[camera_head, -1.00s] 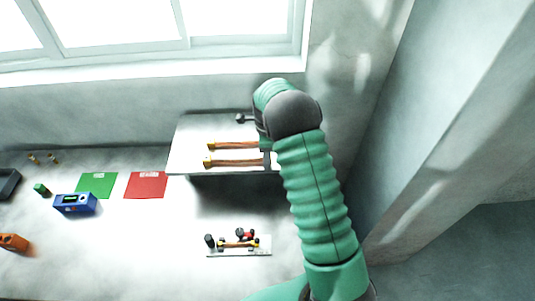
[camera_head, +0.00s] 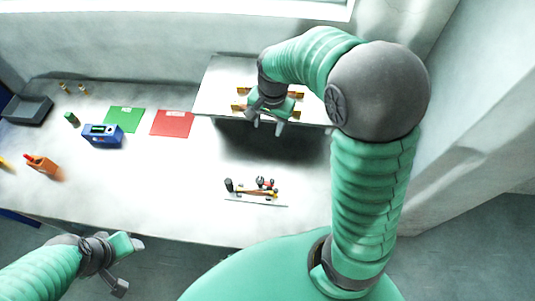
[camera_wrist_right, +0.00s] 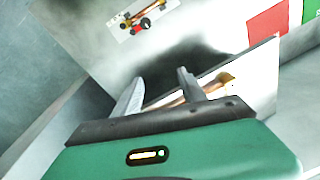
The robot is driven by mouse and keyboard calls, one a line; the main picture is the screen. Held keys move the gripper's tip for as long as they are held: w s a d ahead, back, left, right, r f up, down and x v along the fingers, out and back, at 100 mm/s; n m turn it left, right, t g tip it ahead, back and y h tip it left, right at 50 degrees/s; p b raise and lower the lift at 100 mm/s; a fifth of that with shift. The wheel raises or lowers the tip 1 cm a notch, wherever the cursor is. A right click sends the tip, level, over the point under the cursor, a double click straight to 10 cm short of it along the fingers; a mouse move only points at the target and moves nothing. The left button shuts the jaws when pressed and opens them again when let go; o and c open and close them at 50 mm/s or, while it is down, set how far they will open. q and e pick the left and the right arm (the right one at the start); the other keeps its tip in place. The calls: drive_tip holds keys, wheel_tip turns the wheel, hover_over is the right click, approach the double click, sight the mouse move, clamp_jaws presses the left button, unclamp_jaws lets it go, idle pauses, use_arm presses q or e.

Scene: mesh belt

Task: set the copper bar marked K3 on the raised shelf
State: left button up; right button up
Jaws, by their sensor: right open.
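The raised shelf (camera_head: 215,90) is a pale board at the back of the bench. Copper bars lie on it, a rear one (camera_head: 243,90) and a front one (camera_head: 238,106); my right gripper hides their middles. No K3 mark is legible. My right gripper (camera_head: 267,126) is over the shelf's front part, open, its fingers apart and empty. In the right wrist view its fingers (camera_wrist_right: 160,77) stand in front of the shelf (camera_wrist_right: 262,75), with a copper bar (camera_wrist_right: 190,97) partly hidden behind them.
A small plate (camera_head: 275,204) with several small parts lies on the bench below the shelf. Green (camera_head: 125,119) and red (camera_head: 172,123) mats, a blue device (camera_head: 102,135), an orange object (camera_head: 41,165) and a dark tray (camera_head: 28,111) are to the left. The front middle of the bench is clear.

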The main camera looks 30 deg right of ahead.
drive_tip(key=s+a+f+n+t, duration=0.1)
drive_tip(key=s+a+f+n, duration=0.2)
drive_tip(key=s+a+n, duration=0.75)
use_arm(q)
drive_tip(key=s+b+x, duration=0.1)
drive_tip(key=b+x, duration=0.6)
drive_tip(key=b, duration=0.1)
drive_tip(key=shift+s+a+f, duration=0.45)
drive_tip(key=shift+s+f, duration=0.05)
drive_tip(key=shift+f, duration=0.05)
use_arm(e)
drive_tip(key=s+d+x, duration=0.1)
drive_tip(key=x, duration=0.7)
drive_tip(key=shift+s+f+n, duration=0.3)
drive_tip(key=shift+s+n, duration=0.05)
drive_tip(key=shift+n, duration=0.1)
use_arm(q)
drive_tip(key=shift+s+d+r, duration=0.1)
drive_tip(key=shift+d, duration=0.2)
use_arm(e)
drive_tip(key=shift+d, duration=0.35)
